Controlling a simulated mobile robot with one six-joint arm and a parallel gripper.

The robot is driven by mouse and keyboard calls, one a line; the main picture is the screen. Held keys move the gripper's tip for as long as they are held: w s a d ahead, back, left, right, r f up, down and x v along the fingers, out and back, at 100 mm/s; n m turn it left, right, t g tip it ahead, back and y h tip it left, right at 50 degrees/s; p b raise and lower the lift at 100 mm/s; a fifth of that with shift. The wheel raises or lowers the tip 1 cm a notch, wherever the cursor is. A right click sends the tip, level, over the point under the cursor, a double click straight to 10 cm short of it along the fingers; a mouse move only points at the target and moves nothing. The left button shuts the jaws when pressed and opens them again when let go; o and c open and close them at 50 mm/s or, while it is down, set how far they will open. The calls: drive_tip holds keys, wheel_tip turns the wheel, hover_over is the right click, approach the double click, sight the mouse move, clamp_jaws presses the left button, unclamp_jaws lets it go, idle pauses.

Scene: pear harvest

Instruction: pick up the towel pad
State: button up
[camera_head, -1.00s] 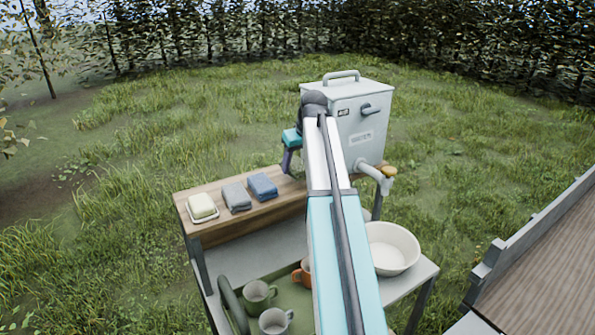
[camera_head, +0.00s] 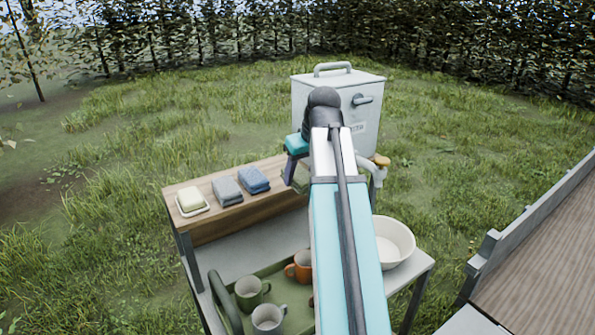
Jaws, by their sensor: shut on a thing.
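My gripper (camera_head: 291,176) is at the right end of the wooden shelf, left of my arm. It is shut on a dull green folded towel pad (camera_head: 300,178), partly hidden by the gripper and arm. I cannot tell whether the pad touches the shelf. A grey folded towel pad (camera_head: 227,190) and a blue one (camera_head: 254,179) lie side by side on the shelf, left of my gripper and apart from it.
The wooden shelf (camera_head: 215,225) also holds a soap bar on a dish (camera_head: 192,201). A grey water tank (camera_head: 315,97) with a tap (camera_head: 377,172) stands behind. Below are a white basin (camera_head: 397,235), a green mug (camera_head: 250,291), a grey mug (camera_head: 268,318) and an orange mug (camera_head: 299,266).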

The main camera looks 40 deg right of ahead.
drive_tip(key=shift+s+a+r, duration=0.1)
drive_tip(key=shift+s+a, duration=0.1)
drive_tip(key=shift+s, duration=0.4)
drive_tip(key=shift+s+a+r, duration=0.1)
drive_tip(key=shift+s+a, duration=0.1)
drive_tip(key=shift+s, duration=0.35)
drive_tip(key=o, duration=0.5)
drive_tip(key=c, duration=0.4)
drive_tip(key=shift+o, duration=0.2)
drive_tip(key=shift+f, duration=0.1)
drive_tip(key=shift+s, duration=0.1)
